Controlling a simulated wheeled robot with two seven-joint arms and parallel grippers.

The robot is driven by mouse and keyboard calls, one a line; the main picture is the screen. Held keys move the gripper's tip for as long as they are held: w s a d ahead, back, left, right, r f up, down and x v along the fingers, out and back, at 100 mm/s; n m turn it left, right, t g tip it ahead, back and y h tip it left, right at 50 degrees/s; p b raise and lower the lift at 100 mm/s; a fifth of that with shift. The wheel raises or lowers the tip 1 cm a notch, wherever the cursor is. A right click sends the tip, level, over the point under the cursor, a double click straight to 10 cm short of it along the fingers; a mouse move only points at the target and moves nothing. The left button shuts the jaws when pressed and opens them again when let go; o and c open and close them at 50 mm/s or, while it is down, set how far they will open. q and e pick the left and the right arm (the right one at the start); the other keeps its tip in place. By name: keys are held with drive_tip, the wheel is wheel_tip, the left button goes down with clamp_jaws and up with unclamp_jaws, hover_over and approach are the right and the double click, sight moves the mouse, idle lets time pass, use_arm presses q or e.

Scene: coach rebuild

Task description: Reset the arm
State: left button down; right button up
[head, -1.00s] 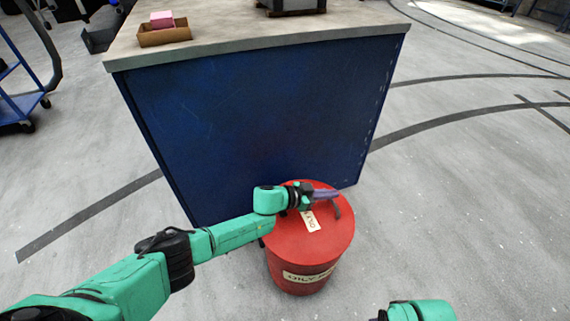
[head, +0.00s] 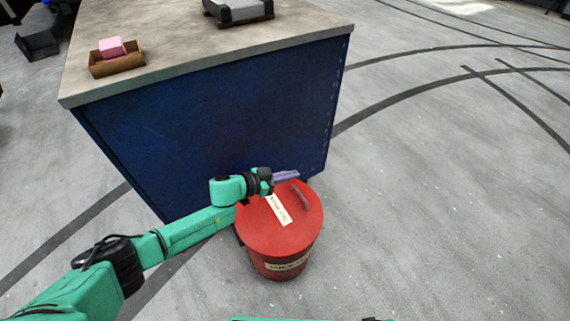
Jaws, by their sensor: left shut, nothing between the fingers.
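My left arm comes in from the lower left, and its gripper (head: 287,176) is over the back of the red can's lid. The left gripper's purple fingers are shut with nothing between them, pointing right. The red oily-waste can (head: 268,232) stands on the floor with its lid on; the lid has a handle (head: 300,194) and a pale label (head: 279,210). I cannot tell whether the fingers touch the lid. Only a green sliver of another arm part shows at the bottom edge; my right gripper is not in view.
A blue workbench (head: 215,140) with a grey top stands just behind the can. On it are a cardboard box (head: 117,66) with a pink block (head: 112,47) and a grey item (head: 240,10). The floor to the right is clear, with dark curved lines.

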use_arm(q)
drive_tip(key=r, duration=0.1)
drive_tip(key=s+a+r, duration=0.1)
drive_tip(key=r, duration=0.1)
drive_tip(key=shift+a+p, duration=0.3)
drive_tip(key=shift+p, duration=0.1)
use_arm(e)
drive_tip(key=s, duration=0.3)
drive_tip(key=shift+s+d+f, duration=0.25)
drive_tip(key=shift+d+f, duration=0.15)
use_arm(q)
drive_tip(key=shift+d, duration=0.1)
